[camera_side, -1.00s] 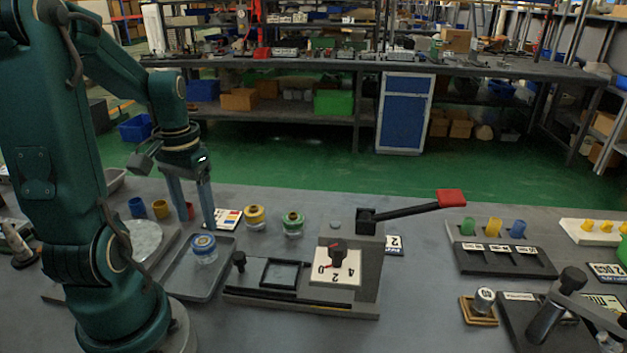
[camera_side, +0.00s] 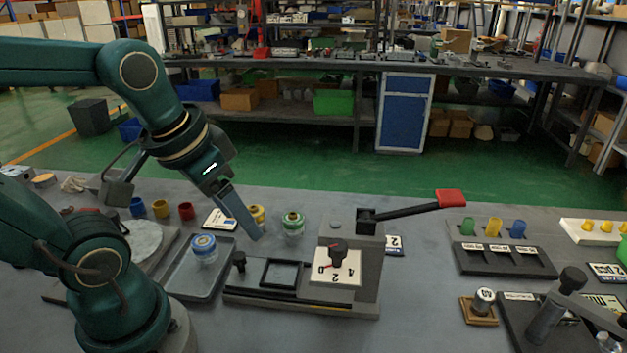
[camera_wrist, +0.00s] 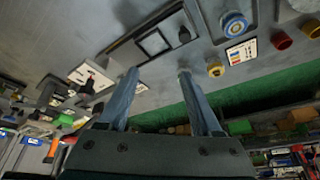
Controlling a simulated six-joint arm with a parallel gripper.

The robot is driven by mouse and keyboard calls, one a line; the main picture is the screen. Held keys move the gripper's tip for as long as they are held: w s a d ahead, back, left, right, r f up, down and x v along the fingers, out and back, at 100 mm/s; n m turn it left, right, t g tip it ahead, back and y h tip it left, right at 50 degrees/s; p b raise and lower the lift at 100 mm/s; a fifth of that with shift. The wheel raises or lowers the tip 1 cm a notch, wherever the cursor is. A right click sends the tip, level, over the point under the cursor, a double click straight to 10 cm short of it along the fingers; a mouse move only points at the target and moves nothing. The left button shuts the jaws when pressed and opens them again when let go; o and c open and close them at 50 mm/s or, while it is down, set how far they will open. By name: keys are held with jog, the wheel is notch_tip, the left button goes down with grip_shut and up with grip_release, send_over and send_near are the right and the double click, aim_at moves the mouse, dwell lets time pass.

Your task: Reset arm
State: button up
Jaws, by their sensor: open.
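My gripper (camera_side: 247,222) is above the table in the side view, tilted down to the right, in front of the yellow-topped jar (camera_side: 257,214) and left of the green-topped jar (camera_side: 293,222). In the wrist view my gripper (camera_wrist: 158,75) has its two blue-grey fingers apart with nothing between them. The blue-topped jar (camera_side: 204,247) stands in the grey tray (camera_side: 185,285); it also shows in the wrist view (camera_wrist: 234,25). The valve block fixture (camera_side: 367,285) has a dark knob (camera_side: 338,250) on a numbered white plate and a lever with a red handle (camera_side: 451,197).
Blue, yellow and red cups (camera_side: 161,209) stand at the back left. A dark rack with coloured tabs (camera_side: 500,258) and a small brown block with a metal weight (camera_side: 480,307) lie to the right. A dark lever device (camera_side: 548,312) is at the front right.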

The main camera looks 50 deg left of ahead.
jog(key=shift+s+d+m+t+h, duration=0.15)
jog(key=shift+s+d+m+t, duration=0.05)
jog(key=shift+d, duration=0.35)
jog(key=shift+s+d+m+t+h, duration=0.1)
jog(key=shift+s+d+m+t, duration=0.1)
jog(key=shift+d, duration=0.35)
jog(key=shift+s+d+m+t+h, duration=0.15)
jog(key=shift+d+m+t, duration=0.05)
jog(key=shift+d, duration=0.35)
